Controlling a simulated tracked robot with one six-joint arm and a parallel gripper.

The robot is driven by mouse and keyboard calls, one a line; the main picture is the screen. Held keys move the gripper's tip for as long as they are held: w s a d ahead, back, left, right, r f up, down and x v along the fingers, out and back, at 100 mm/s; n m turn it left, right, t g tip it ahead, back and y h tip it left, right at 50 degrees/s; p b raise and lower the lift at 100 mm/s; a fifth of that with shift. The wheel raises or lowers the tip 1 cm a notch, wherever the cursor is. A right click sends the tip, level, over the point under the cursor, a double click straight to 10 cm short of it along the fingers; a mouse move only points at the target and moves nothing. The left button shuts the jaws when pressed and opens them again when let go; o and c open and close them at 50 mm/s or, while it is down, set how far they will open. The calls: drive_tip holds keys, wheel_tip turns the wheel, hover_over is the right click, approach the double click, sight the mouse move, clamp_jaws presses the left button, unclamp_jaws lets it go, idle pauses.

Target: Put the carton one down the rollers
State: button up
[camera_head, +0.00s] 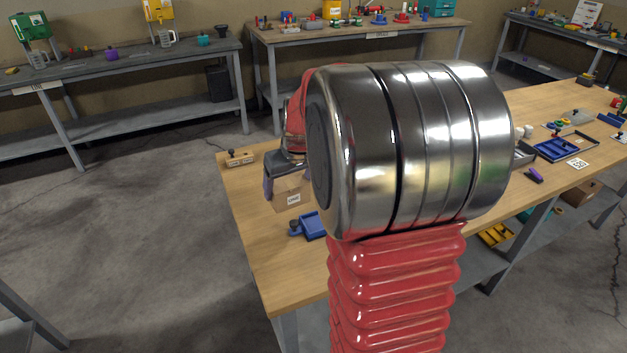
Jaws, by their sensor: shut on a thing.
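A small brown carton (287,194) with a white label is over the near left part of the wooden bench (268,237). My gripper (281,178) is shut on it from above, with a dark finger down its left side. The carton's right side is partly hidden by my large metal arm joint. I cannot tell whether the carton touches the bench top. No rollers can be made out; my arm covers the middle of the bench.
A blue fixture (311,226) sits just in front of the carton. A small wooden block with a knob (240,158) lies at the bench's far left corner. Blue trays (565,147) and a purple-handled tool (534,175) lie on the right. Grey benches stand behind.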

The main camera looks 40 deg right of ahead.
drive_tip(key=w+a+f+n, duration=0.1)
drive_tip(key=w+a, duration=0.2)
drive_tip(key=a, duration=0.9)
drive_tip(key=w+a+f+n+y, duration=0.1)
drive_tip(key=w+a, duration=0.2)
drive_tip(key=a, duration=0.9)
drive_tip(key=shift+w+f, duration=0.4)
drive_tip(key=shift+s, duration=0.1)
